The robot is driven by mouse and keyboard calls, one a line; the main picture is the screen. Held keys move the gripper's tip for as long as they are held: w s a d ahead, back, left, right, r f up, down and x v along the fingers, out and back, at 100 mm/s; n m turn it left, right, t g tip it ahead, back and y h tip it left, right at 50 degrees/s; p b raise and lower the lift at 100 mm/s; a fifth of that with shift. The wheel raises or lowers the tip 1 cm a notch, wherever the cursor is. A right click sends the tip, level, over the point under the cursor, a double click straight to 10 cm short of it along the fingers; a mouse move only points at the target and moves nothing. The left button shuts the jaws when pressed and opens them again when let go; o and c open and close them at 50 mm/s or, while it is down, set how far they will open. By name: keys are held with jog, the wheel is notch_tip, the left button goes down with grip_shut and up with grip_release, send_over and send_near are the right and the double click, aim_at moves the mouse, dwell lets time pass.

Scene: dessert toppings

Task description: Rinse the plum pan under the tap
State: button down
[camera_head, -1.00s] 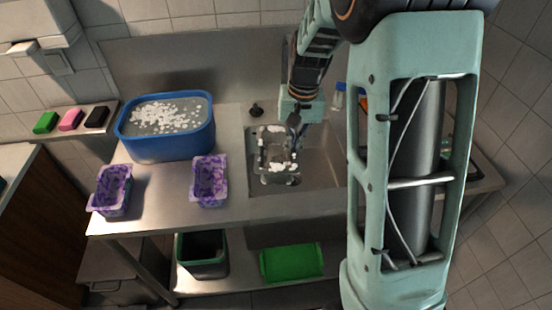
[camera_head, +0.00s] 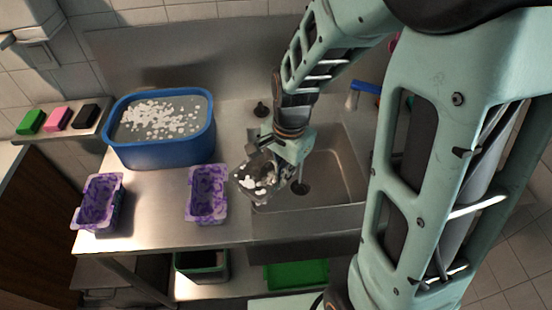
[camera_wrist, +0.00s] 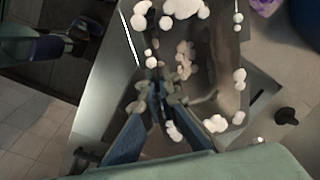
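A grey, see-through-looking pan (camera_head: 256,190) with white foam clumps hangs over the left front edge of the sink (camera_head: 335,160). My gripper (camera_head: 270,158) is shut on its wall. In the wrist view the blue-grey fingers (camera_wrist: 160,95) pinch the wall, and foam (camera_wrist: 183,60) clings to the pan (camera_wrist: 210,75). Two purple-stained pans stand on the counter, one left (camera_head: 98,202) and one in the middle (camera_head: 207,194). I cannot tell whether the held pan is the plum one. No tap or running water is clearly visible; my arm hides the sink's back right.
A blue tub (camera_head: 160,145) of foamy water stands at the back left. Green, pink and black sponges (camera_head: 58,118) lie on a side ledge. A black knob (camera_head: 261,109) stands behind the sink. A bin (camera_head: 203,263) and a green tray (camera_head: 297,274) are below.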

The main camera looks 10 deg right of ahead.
jog(key=w+d+f+b, duration=0.1)
jog(key=w+d+f, duration=0.1)
jog(key=w+d, duration=0.5)
jog(key=shift+w+d+f+b, duration=0.3)
jog(key=shift+w+b, duration=0.1)
jog(key=shift+w, duration=0.95)
jog(key=shift+r, duration=0.1)
jog(key=shift+s+d, duration=0.1)
jog(key=shift+s+d, duration=0.3)
jog(key=shift+d, duration=0.1)
jog(key=shift+a, duration=0.1)
jog(key=shift+w+a, duration=0.4)
jog(key=shift+a, duration=0.05)
jog(key=shift+s+d, duration=0.1)
jog(key=shift+d, duration=0.05)
jog(key=shift+s+d, duration=0.3)
jog(key=shift+d, duration=0.1)
